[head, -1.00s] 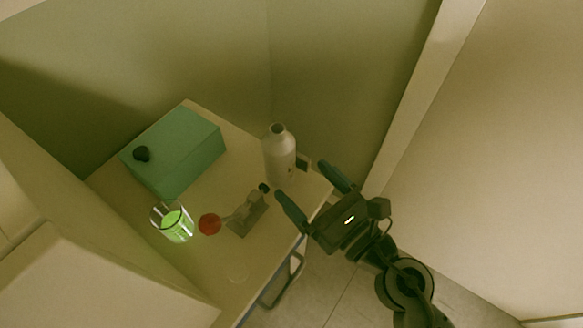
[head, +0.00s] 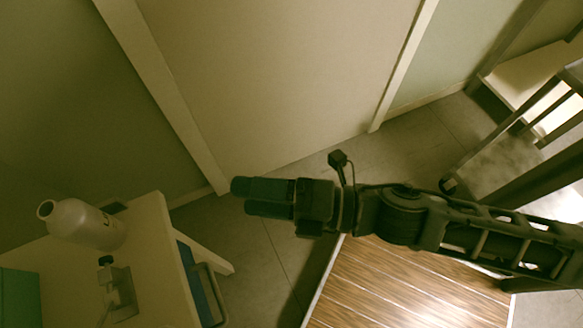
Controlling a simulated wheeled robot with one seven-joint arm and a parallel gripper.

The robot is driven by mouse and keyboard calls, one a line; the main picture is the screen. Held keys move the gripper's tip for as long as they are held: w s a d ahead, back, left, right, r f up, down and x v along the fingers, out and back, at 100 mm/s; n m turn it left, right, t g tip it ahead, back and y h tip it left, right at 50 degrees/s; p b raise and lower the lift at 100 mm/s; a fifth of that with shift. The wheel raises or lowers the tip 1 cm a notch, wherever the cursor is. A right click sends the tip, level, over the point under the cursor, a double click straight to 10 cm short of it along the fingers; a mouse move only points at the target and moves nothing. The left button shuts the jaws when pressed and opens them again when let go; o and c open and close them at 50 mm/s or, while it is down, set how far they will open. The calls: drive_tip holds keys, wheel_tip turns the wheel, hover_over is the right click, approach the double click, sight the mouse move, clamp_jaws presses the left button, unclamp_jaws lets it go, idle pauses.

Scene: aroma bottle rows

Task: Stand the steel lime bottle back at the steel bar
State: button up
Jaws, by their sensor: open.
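I cannot make out a bar that is clearly the steel bar.
The table (head: 150,225) has a grey metal piece with a dark knob (head: 106,261) and part of a green box (head: 20,297). Floor (head: 235,240) lies between the table and a wood-topped surface (head: 385,290). Another table-like frame stands at right.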

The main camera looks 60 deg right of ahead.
drive_tip(key=s+d+r+m+g+h, duration=0.1)
drive_tip(key=s+d+r+m+h, duration=0.1)
drive_tip(key=s+m, duration=0.4)
drive_tip(key=s+d+r+m+g+h, duration=0.1)
drive_tip(key=s+d+m+h, duration=0.3)
drive_tip(key=m, duration=1.2)
drive_tip(key=s+r, duration=0.1)
drive_tip(key=s, duration=0.2)
drive_tip(key=shift+s+r+m, duration=0.15)
drive_tip(key=shift+r+m, duration=0.1)
drive_tip(key=shift+m, duration=0.05)
